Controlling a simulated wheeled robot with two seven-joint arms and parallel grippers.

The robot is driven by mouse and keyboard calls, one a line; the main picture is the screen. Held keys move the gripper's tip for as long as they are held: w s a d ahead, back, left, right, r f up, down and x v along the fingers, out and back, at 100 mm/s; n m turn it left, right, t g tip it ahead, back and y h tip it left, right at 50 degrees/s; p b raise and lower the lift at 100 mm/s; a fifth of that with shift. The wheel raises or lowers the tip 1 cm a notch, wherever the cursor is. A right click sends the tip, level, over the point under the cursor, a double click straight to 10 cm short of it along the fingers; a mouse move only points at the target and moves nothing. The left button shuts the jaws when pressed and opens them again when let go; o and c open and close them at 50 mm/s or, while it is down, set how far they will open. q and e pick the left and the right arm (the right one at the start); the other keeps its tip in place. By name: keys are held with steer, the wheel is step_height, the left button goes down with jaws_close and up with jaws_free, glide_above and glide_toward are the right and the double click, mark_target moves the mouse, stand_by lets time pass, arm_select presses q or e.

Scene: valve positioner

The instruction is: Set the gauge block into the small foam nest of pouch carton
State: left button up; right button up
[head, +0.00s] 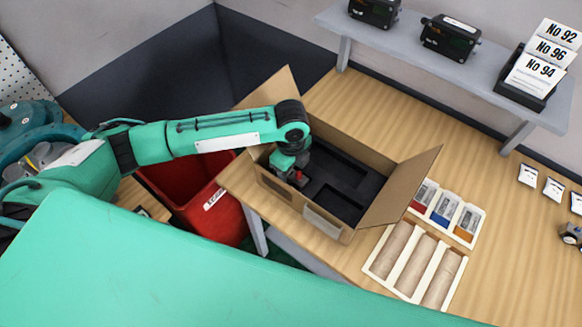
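The pouch carton (323,222) is an open cardboard box near the table's front left edge, its flaps spread. Black foam with recesses (342,172) lines its inside. My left gripper (293,178) reaches down into the left end of the carton, over the foam. I cannot tell whether that is the gauge block or part of the gripper. The fingers are too small and hidden to tell open from shut. The foam under the gripper is hidden, and I cannot make out the gauge block for certain. My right gripper is out of view.
Right of the carton stand a tray (468,239) with red, blue and orange sections and a white tray (407,295) of tan rolls. A red bin (216,222) stands left, below table height. A grey shelf (420,61) runs behind. The table's (505,200) right middle is clear.

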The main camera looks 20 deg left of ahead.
arm_select(q)
step_height(320, 180, up, 14)
steer(key=b, duration=0.1)
steer(key=shift+b, duration=0.4)
steer(key=shift+f, duration=0.15)
